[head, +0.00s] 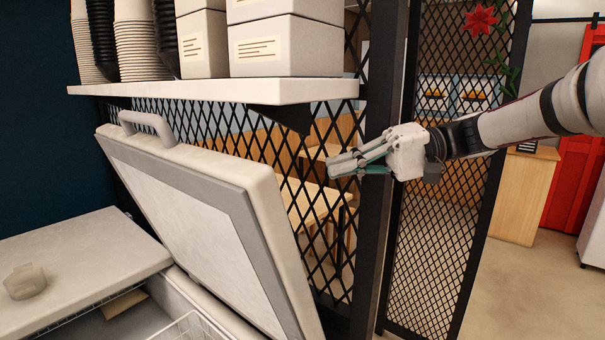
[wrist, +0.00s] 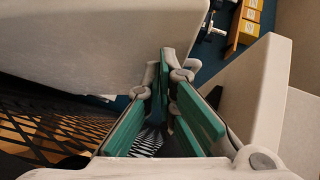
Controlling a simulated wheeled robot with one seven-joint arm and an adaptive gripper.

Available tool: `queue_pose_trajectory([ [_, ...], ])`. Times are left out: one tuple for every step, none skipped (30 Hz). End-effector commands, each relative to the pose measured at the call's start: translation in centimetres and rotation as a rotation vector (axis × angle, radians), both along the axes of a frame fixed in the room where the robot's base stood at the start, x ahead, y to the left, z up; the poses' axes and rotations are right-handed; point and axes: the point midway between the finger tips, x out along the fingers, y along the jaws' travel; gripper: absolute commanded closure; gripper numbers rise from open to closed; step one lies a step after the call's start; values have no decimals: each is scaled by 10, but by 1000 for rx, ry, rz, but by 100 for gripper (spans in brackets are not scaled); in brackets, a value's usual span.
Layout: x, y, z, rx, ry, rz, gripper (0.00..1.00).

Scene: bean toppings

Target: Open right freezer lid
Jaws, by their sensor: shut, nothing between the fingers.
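The right freezer lid (head: 190,215) stands raised, tilted back toward the mesh partition, with its grey handle (head: 148,126) at the top edge. The freezer compartment below it is uncovered, with a wire basket (head: 185,328) partly in view. My gripper (head: 332,168) is shut and empty. It is in the air to the right of the raised lid and apart from its handle, in front of the mesh. In the wrist view the gripper fingers (wrist: 165,75) with green pads show close together, with pale surfaces on both sides.
The left freezer lid (head: 70,265) lies closed with a small handle (head: 25,282). A shelf (head: 220,92) with cups (head: 140,45) and boxes (head: 285,45) hangs above the raised lid. A dark post (head: 380,220) and mesh panel stand close to my arm. Open floor (head: 500,300) is at right.

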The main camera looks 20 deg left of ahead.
Motion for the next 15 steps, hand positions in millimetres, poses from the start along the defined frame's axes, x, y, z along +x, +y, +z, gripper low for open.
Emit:
queue_pose_trajectory([
  [-2, 4, 1, 4, 1, 3, 100],
  [-4, 7, 0, 5, 1, 5, 100],
  [-6, 12, -1, 5, 2, 4, 100],
  [-7, 16, -1, 4, 2, 4, 100],
  [-9, 20, -2, 3, 3, 5, 100],
  [-12, 26, -4, 3, 3, 6, 100],
  [-14, 31, -5, 3, 3, 5, 100],
  [-16, 36, -6, 3, 3, 6, 100],
  [-19, 43, -8, 2, 3, 5, 100],
  [-21, 47, -9, 1, 3, 5, 100],
  [-23, 52, -11, 1, 4, 5, 100],
  [-25, 58, -12, 1, 3, 4, 100],
  [-27, 63, -13, 1, 3, 4, 100],
  [-28, 66, -14, 1, 3, 4, 100],
  [-30, 71, -15, 0, 3, 3, 100],
])
